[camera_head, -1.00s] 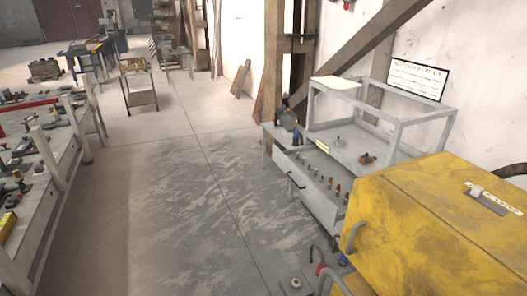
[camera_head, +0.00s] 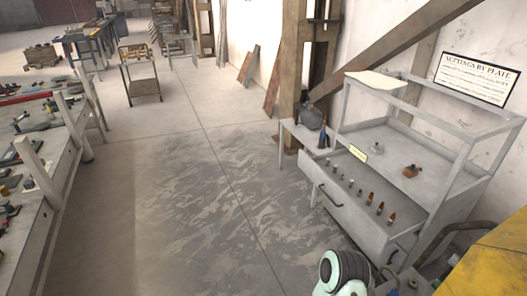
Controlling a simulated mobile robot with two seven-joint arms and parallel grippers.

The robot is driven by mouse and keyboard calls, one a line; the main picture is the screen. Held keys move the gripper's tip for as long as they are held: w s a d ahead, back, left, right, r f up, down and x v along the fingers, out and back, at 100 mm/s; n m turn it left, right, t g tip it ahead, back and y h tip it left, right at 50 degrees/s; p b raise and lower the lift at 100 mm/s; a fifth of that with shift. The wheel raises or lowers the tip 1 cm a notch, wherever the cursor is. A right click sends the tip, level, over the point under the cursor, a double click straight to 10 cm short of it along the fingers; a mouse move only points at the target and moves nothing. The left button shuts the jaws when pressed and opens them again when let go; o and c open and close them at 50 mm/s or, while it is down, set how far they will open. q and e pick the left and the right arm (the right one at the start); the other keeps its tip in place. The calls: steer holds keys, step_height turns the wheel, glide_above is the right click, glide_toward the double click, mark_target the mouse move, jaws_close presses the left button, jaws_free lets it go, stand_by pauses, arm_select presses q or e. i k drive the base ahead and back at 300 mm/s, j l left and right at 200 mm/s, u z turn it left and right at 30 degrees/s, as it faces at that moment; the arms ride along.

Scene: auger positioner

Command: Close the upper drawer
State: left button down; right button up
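The grey metal bench unit (camera_head: 424,183) stands against the wall at the right. Its upper drawer (camera_head: 345,216) is pulled out toward the aisle. The drawer has a dark bar handle (camera_head: 321,196) on its front, and several small brown and dark pieces stand in a row inside it. I cannot make out a lower drawer clearly. A white and mint-green link of my arm shows at the bottom edge, in front of the unit and apart from the drawer in the picture. Neither of my grippers is in view.
A yellow cabinet (camera_head: 490,267) fills the lower right corner, with hoses beside it. A long workbench (camera_head: 62,160) with tools runs along the left. A wooden post (camera_head: 293,75) stands behind the unit. The concrete floor between is clear.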

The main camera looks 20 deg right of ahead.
mark_target(374, 226)
steer(key=i+z, duration=0.15)
steer(key=i, duration=0.35)
steer(key=i+j+z, duration=0.15)
steer(key=i, duration=0.3)
steer(key=i+j+z, duration=0.15)
steer(key=i, duration=0.35)
steer(key=i+l+z, duration=0.1)
steer(key=z, duration=0.3)
steer(key=i+z, duration=0.35)
steer(key=i+j+z, duration=0.1)
steer(key=z, duration=0.3)
steer(key=i+j+z, duration=0.1)
steer(key=i+z, duration=0.25)
steer(key=k, duration=0.1)
